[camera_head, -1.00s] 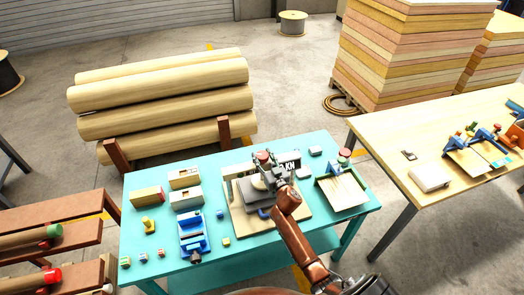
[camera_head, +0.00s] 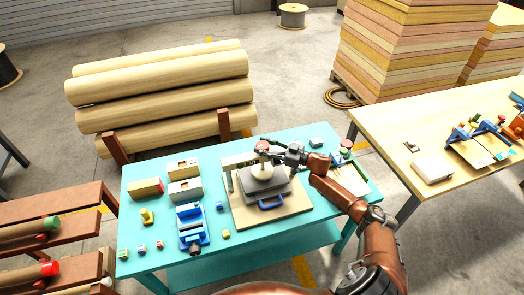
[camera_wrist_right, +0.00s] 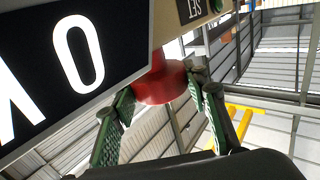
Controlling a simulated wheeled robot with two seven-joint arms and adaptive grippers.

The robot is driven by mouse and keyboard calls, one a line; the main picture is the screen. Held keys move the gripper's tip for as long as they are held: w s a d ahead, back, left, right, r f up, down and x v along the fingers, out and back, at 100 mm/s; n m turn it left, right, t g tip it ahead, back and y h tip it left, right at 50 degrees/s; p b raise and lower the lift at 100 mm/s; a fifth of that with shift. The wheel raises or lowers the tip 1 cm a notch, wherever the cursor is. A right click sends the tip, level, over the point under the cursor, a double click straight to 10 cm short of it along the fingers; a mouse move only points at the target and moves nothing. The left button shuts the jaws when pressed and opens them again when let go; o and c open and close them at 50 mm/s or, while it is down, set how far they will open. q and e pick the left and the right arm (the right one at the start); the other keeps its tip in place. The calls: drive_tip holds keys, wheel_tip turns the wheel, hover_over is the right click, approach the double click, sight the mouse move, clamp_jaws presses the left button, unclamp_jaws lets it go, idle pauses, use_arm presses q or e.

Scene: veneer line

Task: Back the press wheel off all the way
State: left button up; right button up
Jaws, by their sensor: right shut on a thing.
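A dark panel (camera_wrist_right: 70,60) with a white 0 fills the wrist view's upper left. My left gripper is not in view.
A blue vise (camera_head: 191,224), boxes (camera_head: 184,190) and small blocks lie on the table's left. A tray (camera_head: 349,178) lies at its right, partly behind my arm. A wooden table (camera_head: 395,125) stands at the right, logs (camera_head: 160,95) behind.

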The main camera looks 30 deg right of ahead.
drive_tip(key=shift+w, duration=0.1)
drive_tip(key=shift+r, duration=0.1)
idle(0.4)
drive_tip(key=o, duration=1.2)
drive_tip(key=v, duration=1.2)
drive_tip(key=shift+d, duration=0.2)
drive_tip(key=shift+w, duration=0.15)
